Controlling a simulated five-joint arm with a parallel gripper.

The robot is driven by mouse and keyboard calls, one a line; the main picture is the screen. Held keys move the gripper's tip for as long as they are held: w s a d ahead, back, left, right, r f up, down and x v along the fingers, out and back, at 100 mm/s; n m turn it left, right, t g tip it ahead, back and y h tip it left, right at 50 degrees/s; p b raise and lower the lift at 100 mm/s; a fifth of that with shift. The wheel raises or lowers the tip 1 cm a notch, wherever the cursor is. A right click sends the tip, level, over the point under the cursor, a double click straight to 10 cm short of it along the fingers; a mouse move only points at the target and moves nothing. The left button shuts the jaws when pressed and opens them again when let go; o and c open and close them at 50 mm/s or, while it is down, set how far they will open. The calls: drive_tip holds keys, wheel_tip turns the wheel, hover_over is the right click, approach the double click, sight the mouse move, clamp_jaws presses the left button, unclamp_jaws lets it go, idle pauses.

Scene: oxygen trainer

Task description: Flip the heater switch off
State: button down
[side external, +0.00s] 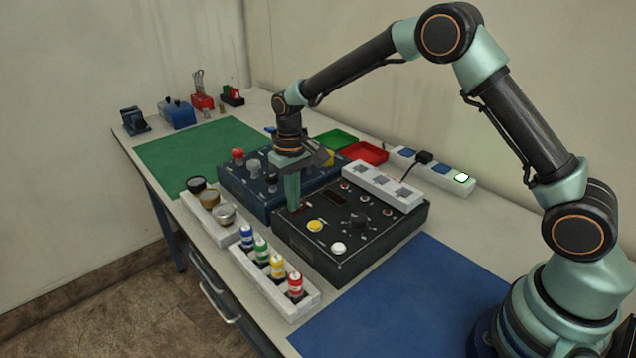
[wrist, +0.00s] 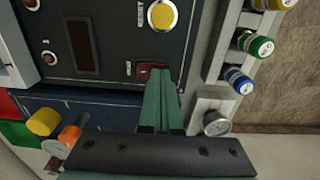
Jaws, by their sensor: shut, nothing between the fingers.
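The black control box (side external: 345,262) stands on the table under my gripper. A small red rocker switch (wrist: 143,70), which I take for the heater switch, sits on its top face near the edge beside the blue box. Its label is too small to read, and I cannot tell its position. My gripper (side external: 293,207) points down, shut and empty, with its fingertips at the switch. In the wrist view the fingertips (wrist: 160,76) partly cover the switch. Whether they touch it, I cannot tell.
A yellow button (side external: 315,226), a white button (side external: 339,248) and a dark knob (side external: 358,224) share the box. A blue box (side external: 236,188) with knobs adjoins it. A white block (side external: 383,186) lies on the box's back edge. A rack of coloured bottles (side external: 262,283) stands in front.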

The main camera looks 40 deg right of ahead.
wheel_tip(320, 180, up, 7)
idle(0.8)
drive_tip(key=s+d+r+t, duration=0.3)
drive_tip(key=s+d+r, duration=0.1)
drive_tip(key=s+r, duration=0.6)
drive_tip(key=s+d+r+t, duration=0.1)
drive_tip(key=s+d+t, duration=0.1)
drive_tip(key=s, duration=0.9)
drive_tip(key=shift+d+r+t, duration=0.15)
drive_tip(key=shift+d+t, duration=0.15)
drive_tip(key=shift+d, duration=0.4)
